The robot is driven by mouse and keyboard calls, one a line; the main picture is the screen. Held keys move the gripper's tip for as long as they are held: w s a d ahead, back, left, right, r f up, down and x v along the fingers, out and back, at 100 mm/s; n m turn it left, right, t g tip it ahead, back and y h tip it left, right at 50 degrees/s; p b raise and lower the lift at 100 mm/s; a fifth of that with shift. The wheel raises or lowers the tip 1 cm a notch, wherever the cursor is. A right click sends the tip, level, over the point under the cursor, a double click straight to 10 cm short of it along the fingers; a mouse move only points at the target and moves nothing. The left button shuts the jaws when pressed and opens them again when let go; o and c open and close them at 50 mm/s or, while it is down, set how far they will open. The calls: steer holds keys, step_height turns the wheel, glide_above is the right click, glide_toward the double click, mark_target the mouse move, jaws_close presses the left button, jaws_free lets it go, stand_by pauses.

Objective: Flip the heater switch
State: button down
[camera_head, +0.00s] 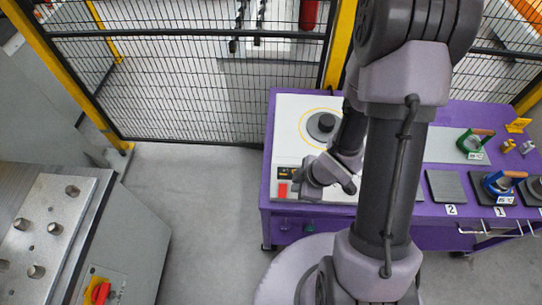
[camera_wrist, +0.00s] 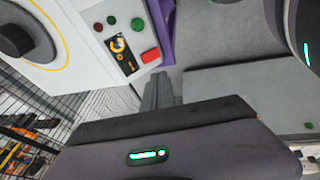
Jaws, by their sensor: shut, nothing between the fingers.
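The heater is a white unit (camera_head: 290,125) on the purple cart, with a dark round plate (camera_head: 322,125) inside a yellow ring. At its near left corner is a red rectangular switch (camera_head: 282,190) beside a small black panel with yellow marks (camera_head: 285,173). The wrist view shows the red switch (camera_wrist: 150,55), the black panel (camera_wrist: 122,50) and small green and red round parts near it. Which way the switch is set cannot be told. My gripper (camera_head: 306,180) is shut and empty, just right of the switch. In the wrist view its fingers (camera_wrist: 160,90) point toward the switch, apparently with a small gap.
A black mesh fence (camera_head: 200,80) with yellow posts stands behind. A grey machine (camera_head: 130,250) with a red knob is at the left. The floor between is clear.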

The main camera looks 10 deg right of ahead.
steer(key=shift+s+a+f, duration=0.1)
steer(key=shift+s+f, duration=0.1)
steer(key=b, duration=1.1)
glide_toward(281, 195)
steer(key=s+a, duration=0.1)
steer(key=x, duration=0.2)
steer(key=b+x, duration=0.1)
steer(key=d+x, duration=0.1)
steer(key=x, duration=0.1)
steer(key=shift+w+f+b, duration=0.3)
steer(key=shift+w+b, duration=0.1)
steer(key=shift+w+f, duration=0.2)
steer(key=shift+f, duration=0.05)
